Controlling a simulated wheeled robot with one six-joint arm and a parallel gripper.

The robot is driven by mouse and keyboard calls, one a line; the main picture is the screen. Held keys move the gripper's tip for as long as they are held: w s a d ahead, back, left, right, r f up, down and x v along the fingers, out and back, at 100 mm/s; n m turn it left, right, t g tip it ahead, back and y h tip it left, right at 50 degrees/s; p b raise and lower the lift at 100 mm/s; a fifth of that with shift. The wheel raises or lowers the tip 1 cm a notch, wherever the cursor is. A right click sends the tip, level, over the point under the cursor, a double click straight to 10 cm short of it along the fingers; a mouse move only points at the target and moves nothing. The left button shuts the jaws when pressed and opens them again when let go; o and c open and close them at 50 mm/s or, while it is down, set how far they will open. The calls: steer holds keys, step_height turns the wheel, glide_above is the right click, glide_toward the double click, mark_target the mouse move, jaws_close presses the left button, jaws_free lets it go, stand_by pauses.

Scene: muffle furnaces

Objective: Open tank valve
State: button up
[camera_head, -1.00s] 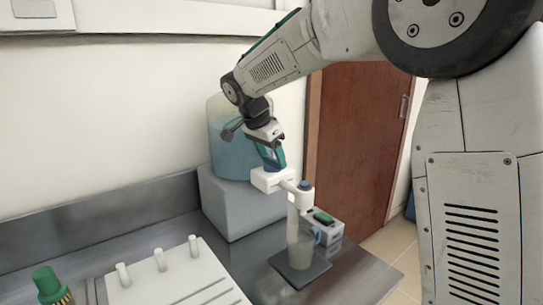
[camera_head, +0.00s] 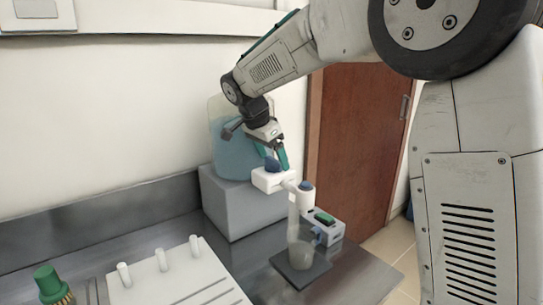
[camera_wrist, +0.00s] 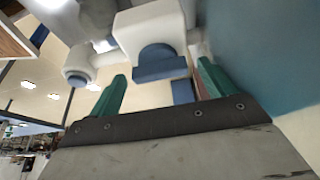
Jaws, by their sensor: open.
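The tank (camera_head: 232,150) is a translucent container holding blue liquid, standing on a grey block. A white valve body (camera_head: 268,180) sticks out from it, with a blue handle (camera_head: 272,165) on top. The handle also shows in the wrist view (camera_wrist: 160,64). My gripper (camera_head: 278,157) has teal fingers and is at the handle. In the wrist view, my gripper (camera_wrist: 158,88) is open, with a finger on each side of the handle; contact cannot be told. A clear beaker (camera_head: 300,255) stands below the white spout (camera_head: 300,193). A pale column joins them; I cannot tell what it is.
The beaker stands on a dark pad (camera_head: 303,275) near the counter's right end. A small white device (camera_head: 323,228) is behind it. A brown door (camera_head: 357,150) is behind.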

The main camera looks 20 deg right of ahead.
steer(key=w+v, duration=0.1)
steer(key=v, duration=0.6)
steer(key=shift+s+r, duration=0.4)
steer(key=shift+s, duration=0.15)
steer(key=shift+a, duration=0.1)
steer(key=s+f+n, duration=0.2)
steer(key=n, duration=0.1)
steer(key=s+f+n, duration=0.1)
steer(key=n, duration=0.1)
steer(key=shift+a+f+g+y, duration=0.2)
steer(key=shift+f+g+y, duration=0.1)
steer(key=shift+f+g, duration=0.1)
steer(key=s+d+f+n+y, duration=0.1)
steer(key=s+d+f+n, duration=0.1)
steer(key=s, duration=0.9)
steer(key=s+d+f+n+y, duration=0.1)
steer(key=s+d+f+n, duration=0.1)
steer(key=s, duration=0.9)
steer(key=s+d+f+n+y, duration=0.1)
steer(key=s+d+f+n, duration=0.2)
steer(key=s, duration=0.9)
steer(key=n, duration=0.2)
steer(key=shift+f+n+t+y, duration=0.3)
steer(key=shift+f+t+y, duration=0.05)
steer(key=shift+t+y, duration=0.05)
